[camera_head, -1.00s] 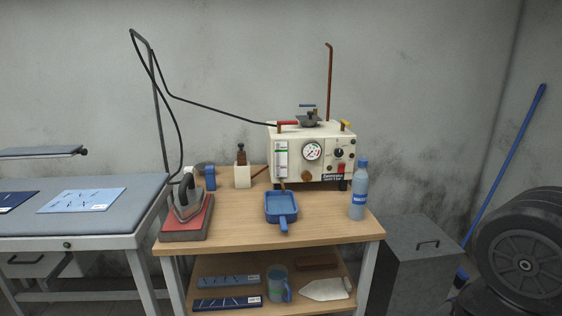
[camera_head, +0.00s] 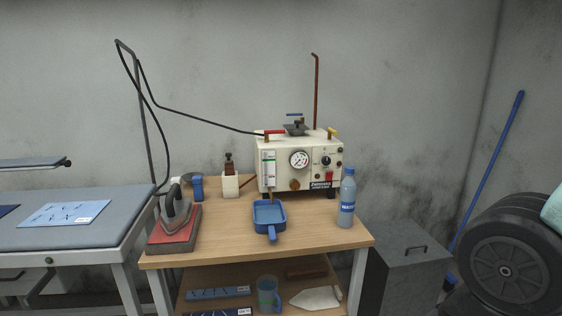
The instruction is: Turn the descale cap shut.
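The cream steam boiler (camera_head: 282,178) stands at the back of the wooden table, with a gauge, a dial and a red switch on its front. A round brass-brown cap (camera_head: 295,184) sits low on that front, above and right of a blue tray. A dark lid (camera_head: 296,129) with a blue-tipped handle is on the boiler's top. I cannot tell for sure which of these is the descale cap, nor how far either is turned. My gripper is not in view.
The blue tray (camera_head: 268,228) lies in front of the boiler, its handle toward me. A blue bottle (camera_head: 347,200) stands right, an iron (camera_head: 176,212) left on a red pad. A grey box (camera_head: 408,270) and dark wheels (camera_head: 505,268) are at the right.

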